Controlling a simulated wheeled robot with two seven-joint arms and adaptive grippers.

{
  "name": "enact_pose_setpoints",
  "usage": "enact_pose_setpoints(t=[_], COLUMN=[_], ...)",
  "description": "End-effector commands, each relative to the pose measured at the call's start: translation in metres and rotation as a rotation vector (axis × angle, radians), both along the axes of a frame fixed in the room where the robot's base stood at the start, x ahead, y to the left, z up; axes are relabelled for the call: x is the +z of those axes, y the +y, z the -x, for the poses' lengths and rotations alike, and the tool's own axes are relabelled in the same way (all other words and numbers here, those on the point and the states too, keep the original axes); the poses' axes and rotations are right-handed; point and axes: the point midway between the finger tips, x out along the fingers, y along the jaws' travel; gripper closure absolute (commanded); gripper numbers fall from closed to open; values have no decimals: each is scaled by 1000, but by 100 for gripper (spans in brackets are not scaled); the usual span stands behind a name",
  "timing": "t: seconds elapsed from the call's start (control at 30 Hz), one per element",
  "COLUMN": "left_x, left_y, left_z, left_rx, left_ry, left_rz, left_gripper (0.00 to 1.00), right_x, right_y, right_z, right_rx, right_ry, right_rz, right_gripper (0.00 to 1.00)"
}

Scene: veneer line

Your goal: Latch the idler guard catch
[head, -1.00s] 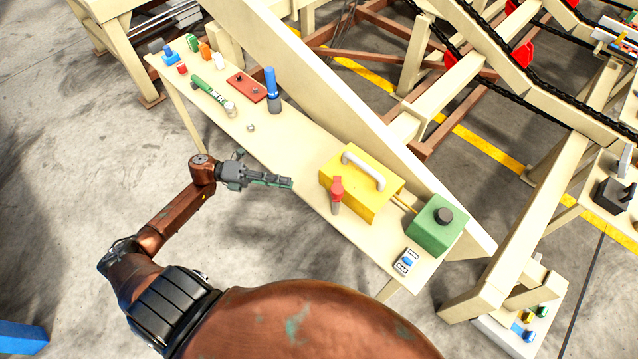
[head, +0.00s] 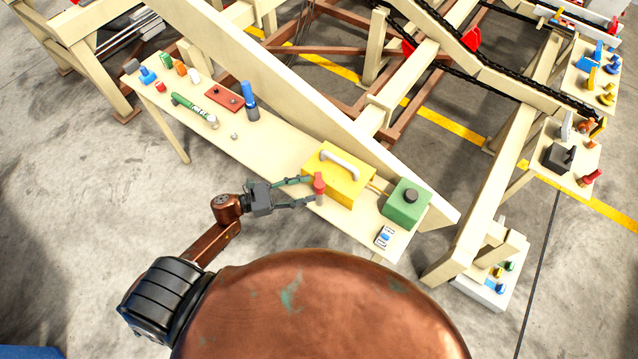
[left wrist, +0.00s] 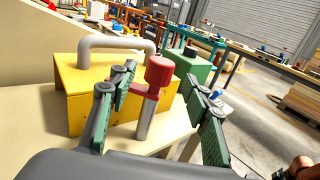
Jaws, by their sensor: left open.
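The yellow guard (head: 345,188) with a pale grey handle (head: 340,164) sits on the long cream bench. The red catch (head: 319,183), a red knob on a grey post, stands upright at the guard's front side. In the left wrist view the red knob (left wrist: 159,72) shows with a short red arm reaching toward the yellow box (left wrist: 85,100). My left gripper (head: 309,190) is open at the catch, its fingers spread to either side. In the left wrist view the post appears between the fingers; contact cannot be told. My right gripper is not in view.
A green box (head: 406,205) with a black knob stands right of the guard. A small white block with blue (head: 385,237) lies near the bench edge. A blue-topped cylinder (head: 250,100), a red plate (head: 224,97) and a green tube (head: 190,106) lie farther left. The bench middle is mostly clear.

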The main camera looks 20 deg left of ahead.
Motion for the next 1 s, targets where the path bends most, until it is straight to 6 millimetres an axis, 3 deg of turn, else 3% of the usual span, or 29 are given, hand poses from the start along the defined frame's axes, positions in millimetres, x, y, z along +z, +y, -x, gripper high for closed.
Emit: enact_pose_setpoints(t=[0.3, 0.67, 1.0], left_x=[2, 1, 1], left_y=[-34, -39, -39], left_z=[-28, -31, -31], left_rx=[0, -1, -1], left_ry=[0, 0, 0], left_rz=[2, 1, 1], left_gripper=[56, 56, 78], right_x=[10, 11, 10], right_y=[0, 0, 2], right_z=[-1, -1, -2], right_rx=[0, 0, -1], right_ry=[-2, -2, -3], right_rz=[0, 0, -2], right_gripper=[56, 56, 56])
